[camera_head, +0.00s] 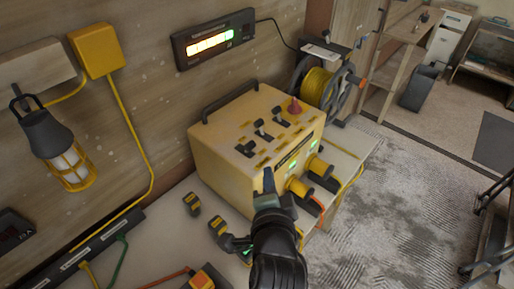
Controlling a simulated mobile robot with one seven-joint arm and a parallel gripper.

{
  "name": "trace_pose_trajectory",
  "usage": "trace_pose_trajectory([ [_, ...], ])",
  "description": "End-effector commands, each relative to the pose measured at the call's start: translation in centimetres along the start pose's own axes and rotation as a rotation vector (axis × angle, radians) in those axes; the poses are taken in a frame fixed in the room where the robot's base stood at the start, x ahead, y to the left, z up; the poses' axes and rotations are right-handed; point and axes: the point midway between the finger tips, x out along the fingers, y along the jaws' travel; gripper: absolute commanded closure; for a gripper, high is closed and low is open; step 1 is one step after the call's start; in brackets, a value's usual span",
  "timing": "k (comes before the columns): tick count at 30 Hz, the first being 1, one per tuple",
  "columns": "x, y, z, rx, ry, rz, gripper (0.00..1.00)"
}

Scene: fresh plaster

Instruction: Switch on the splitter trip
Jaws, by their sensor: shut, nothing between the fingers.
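The yellow splitter box (215,152) stands on the bench against the wooden wall. Three dark trip switches sit in a row on its top: a near-left one (245,149), a middle one (263,130) and a far-right one (280,116). I cannot tell which positions mean on. A red cone-shaped piece (294,106) stands at the far right corner of the top. My gripper (268,180) is shut and empty, in front of the box's near face, and covers part of that face. I cannot tell whether it touches the box.
Yellow plugs (319,166) with green lights stick out of the box's right side. A lit display (213,40) and a caged lamp (64,155) hang on the wall. A yellow cable reel (317,87) stands behind the box.

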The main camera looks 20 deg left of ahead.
Motion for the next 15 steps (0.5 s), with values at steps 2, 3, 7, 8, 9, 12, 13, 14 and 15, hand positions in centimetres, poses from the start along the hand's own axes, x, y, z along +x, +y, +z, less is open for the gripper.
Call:
trace_pose_trajectory([
  [2,0.0,0.0,0.0,0.000,0.000,0.000,1.00],
  [3,0.1,-0.1,0.0,-0.001,0.001,-0.001,1.00],
  [7,0.8,-0.1,-0.1,-0.001,0.000,0.000,1.00],
  [8,1.1,-0.1,-0.1,-0.001,0.000,0.000,1.00],
  [9,1.6,-0.2,-0.1,-0.001,0.000,0.000,1.00],
  [12,3.1,-0.3,-0.1,-0.001,-0.001,0.000,1.00],
  [13,3.5,-0.3,-0.1,-0.001,-0.001,-0.001,1.00],
  [14,4.0,-0.3,-0.1,-0.001,-0.001,0.000,1.00],
  [15,4.6,-0.3,-0.1,-0.001,0.000,-0.001,1.00],
])
